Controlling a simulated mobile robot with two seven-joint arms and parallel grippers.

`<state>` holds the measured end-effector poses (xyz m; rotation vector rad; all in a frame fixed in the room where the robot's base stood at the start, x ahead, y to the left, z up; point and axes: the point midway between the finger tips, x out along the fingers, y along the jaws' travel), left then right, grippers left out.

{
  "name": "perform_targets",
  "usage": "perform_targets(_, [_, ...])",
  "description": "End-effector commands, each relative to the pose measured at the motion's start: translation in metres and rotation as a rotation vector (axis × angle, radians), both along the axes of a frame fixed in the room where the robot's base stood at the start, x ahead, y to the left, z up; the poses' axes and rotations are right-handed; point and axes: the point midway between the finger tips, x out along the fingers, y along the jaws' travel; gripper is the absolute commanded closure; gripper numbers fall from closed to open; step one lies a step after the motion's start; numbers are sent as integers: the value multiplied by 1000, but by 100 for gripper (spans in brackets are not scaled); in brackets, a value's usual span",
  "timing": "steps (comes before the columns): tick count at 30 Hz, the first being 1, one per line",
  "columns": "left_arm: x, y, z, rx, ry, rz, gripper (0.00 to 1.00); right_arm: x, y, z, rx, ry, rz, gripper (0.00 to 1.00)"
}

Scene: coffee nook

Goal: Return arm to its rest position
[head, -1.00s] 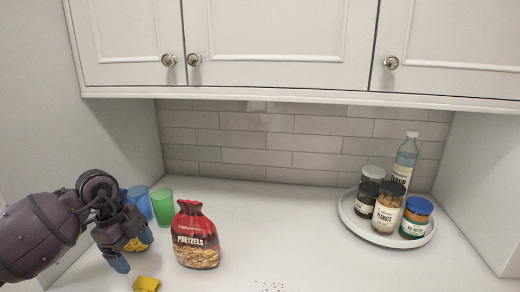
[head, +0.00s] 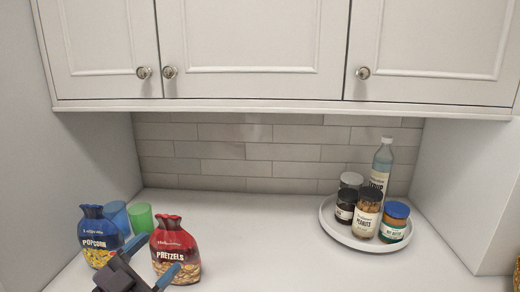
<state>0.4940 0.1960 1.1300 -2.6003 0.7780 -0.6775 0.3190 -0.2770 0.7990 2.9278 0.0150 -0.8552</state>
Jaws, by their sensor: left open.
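My left gripper (head: 152,262) is at the bottom left of the head view, with its blue-tipped fingers apart and nothing between them. It overlaps the lower parts of a blue popcorn bag (head: 98,238) and a red pretzels bag (head: 175,250) in the picture. Both bags stand upright on the white counter. I cannot tell whether the gripper touches either bag. Most of the left arm is below the frame. My right gripper is not in view.
A blue cup (head: 116,214) and a green cup (head: 141,217) stand behind the bags. A round white tray (head: 332,229) at the right holds several jars and a bottle (head: 381,163). The counter's middle (head: 260,235) is clear. Cabinets (head: 250,50) hang above.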

Motion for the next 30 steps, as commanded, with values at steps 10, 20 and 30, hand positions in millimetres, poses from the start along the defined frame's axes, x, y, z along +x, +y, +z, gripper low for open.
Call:
perform_targets(10, [-19, 74, -51, -195, 295, 556, 21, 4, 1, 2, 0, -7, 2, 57])
perform_targets(20, [-92, 113, -146, -151, 844, 903, 21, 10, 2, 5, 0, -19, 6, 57])
perform_targets(30, [-178, 103, -204, -9, 1339, 930, 21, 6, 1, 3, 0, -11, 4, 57])
